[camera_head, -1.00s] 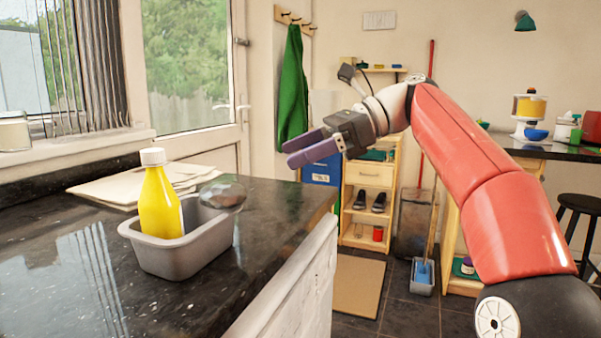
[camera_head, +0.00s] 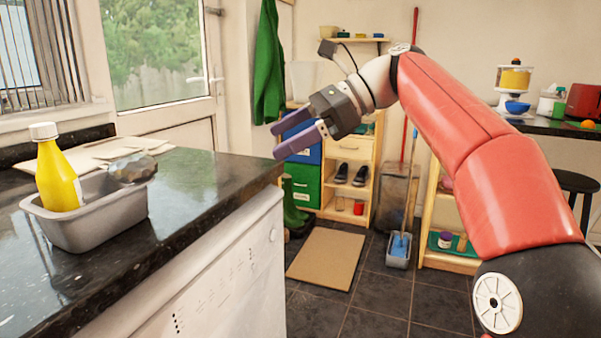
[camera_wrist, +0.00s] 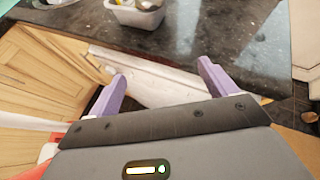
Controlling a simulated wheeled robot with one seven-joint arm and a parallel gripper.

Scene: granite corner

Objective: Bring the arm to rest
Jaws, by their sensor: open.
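My gripper (camera_head: 298,134) is open, with nothing between its purple fingers. In the head view it hangs in the air just past the right end of the dark granite counter (camera_head: 215,172), on my bent red arm. In the wrist view my gripper (camera_wrist: 160,82) shows both fingers apart, over the counter's edge and the white front below it.
The tub (camera_wrist: 138,16) also shows in the wrist view. A shelf unit (camera_head: 350,155), a tan mat (camera_head: 327,258) and a black stool (camera_head: 576,186) stand beyond.

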